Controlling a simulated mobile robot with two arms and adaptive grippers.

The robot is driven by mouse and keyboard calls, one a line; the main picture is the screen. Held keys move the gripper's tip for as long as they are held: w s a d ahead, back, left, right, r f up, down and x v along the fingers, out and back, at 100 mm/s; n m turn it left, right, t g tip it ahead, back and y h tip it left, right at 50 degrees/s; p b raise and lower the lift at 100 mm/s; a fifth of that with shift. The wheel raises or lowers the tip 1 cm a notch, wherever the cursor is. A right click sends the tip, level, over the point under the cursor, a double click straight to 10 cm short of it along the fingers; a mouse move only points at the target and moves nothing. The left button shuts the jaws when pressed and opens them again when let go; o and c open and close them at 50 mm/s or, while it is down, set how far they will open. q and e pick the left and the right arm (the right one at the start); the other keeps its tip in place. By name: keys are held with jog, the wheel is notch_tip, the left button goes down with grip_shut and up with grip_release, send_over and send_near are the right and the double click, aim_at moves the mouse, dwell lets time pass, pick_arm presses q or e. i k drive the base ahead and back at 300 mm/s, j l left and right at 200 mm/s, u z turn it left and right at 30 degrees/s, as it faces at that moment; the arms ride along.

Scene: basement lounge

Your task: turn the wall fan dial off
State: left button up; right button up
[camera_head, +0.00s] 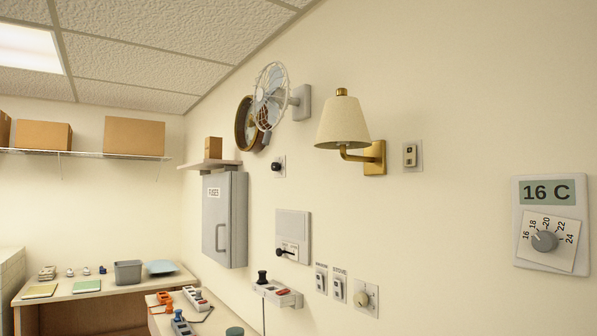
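A wall fan (270,97) with a wire cage is mounted high on the wall, left of the lamp. Below it a small plate carries a black knob (277,166). Lower on the wall a plate carries a round cream dial (361,298), with markings too small to read. I cannot tell which of these two is the fan's dial, nor their settings. At far right a thermostat (552,224) reads 16 C and has a grey dial (544,241) on a scale from 16 to 24. Neither of my grippers is in view.
The wall also holds a lamp (344,123), a switch (411,155), a grey fuse box (224,218), a lever panel (292,236), two labelled switches (330,282) and a socket strip (278,293) that juts out. A table (97,288) with small items stands at lower left.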

aim_at(275, 167)
jog(key=i+j+z, duration=0.4)
jog(key=j, duration=0.15)
jog(key=i+j+z, duration=0.2)
jog(key=j+z, duration=0.2)
jog(key=j, duration=0.25)
